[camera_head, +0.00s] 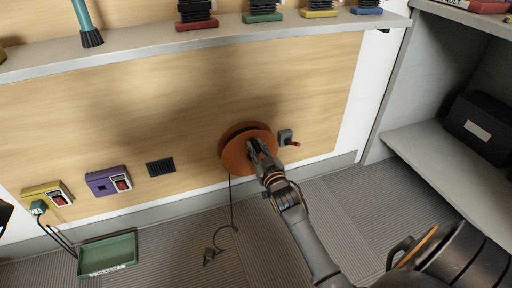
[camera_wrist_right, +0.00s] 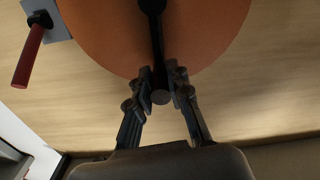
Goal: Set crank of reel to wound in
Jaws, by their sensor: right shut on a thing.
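The reel (camera_head: 235,153) is an orange disc on the wooden wall panel, and it also shows at the top of the right wrist view (camera_wrist_right: 205,35). Its crank is a black bar (camera_wrist_right: 154,35) running down the disc's face to a round dark knob (camera_wrist_right: 160,97). My right gripper (camera_head: 257,150) is in front of the reel, with its fingers (camera_wrist_right: 161,88) closed on either side of the knob. In the head view the gripper hides most of the crank. A dark cable hangs from the reel. My left gripper is not in view.
A grey plate with a red lever (camera_head: 291,143) sits close right of the reel. A black vent (camera_head: 160,166), purple box (camera_head: 108,181) and yellow box (camera_head: 47,194) are further left. A shelf (camera_head: 130,50) runs above.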

